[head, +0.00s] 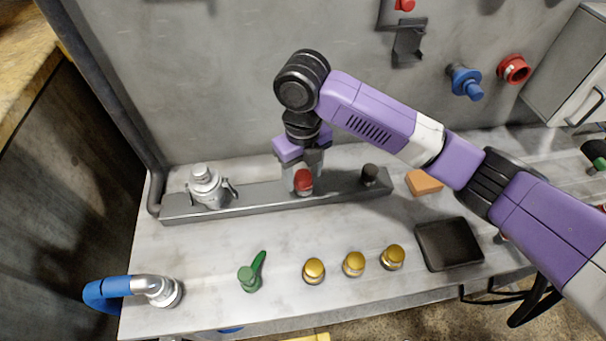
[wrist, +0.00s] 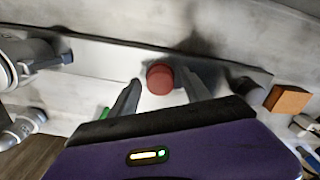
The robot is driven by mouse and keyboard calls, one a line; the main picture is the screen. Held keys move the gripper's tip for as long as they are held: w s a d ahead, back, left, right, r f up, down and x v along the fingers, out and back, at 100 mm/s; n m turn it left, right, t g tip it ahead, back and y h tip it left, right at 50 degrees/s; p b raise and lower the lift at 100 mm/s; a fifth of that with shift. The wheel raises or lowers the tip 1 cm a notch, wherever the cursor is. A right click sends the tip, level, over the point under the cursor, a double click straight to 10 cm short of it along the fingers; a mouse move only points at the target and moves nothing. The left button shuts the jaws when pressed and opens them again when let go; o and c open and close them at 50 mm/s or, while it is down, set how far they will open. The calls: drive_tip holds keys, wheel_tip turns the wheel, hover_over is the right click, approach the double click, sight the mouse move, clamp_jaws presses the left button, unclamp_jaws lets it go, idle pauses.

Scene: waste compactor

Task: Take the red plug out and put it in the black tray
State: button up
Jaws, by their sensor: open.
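The red plug (head: 303,181) sits in the grey metal rail (head: 240,195) along the back of the bench. In the wrist view the red plug (wrist: 160,79) shows between the two fingers. My gripper (head: 302,178) is over the rail at the plug, and its open fingers (wrist: 163,90) stand on either side with gaps visible. The plug's lower part is hidden. The black tray (head: 449,244) lies empty on the bench at the right.
A silver fitting (head: 207,185) and a black knob (head: 370,174) stand on the rail, left and right of the plug. An orange block (head: 424,182) lies behind the tray. Several brass knobs (head: 353,264) and a green lever (head: 251,275) line the front.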

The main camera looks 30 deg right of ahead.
drive_tip(key=m+p, duration=0.1)
drive_tip(key=m, duration=0.1)
drive_tip(key=m+p, duration=0.1)
drive_tip(key=shift+r+m, duration=0.2)
drive_tip(key=shift+m, duration=0.2)
drive_tip(key=shift+f+m+p, duration=0.15)
drive_tip(key=shift+m+p, duration=0.3)
drive_tip(key=shift+m, duration=0.35)
drive_tip(key=m+p, duration=0.2)
drive_tip(key=shift+a+m, duration=0.1)
drive_tip(key=shift+m, duration=0.2)
drive_tip(key=m+p, duration=0.1)
drive_tip(key=m, duration=0.1)
drive_tip(key=shift+m, duration=0.3)
drive_tip(key=m+p, duration=0.2)
drive_tip(key=shift+m+p, duration=0.9)
drive_tip(key=shift+m, duration=0.7)
drive_tip(key=shift+f, duration=0.1)
drive_tip(key=shift+c, duration=0.5)
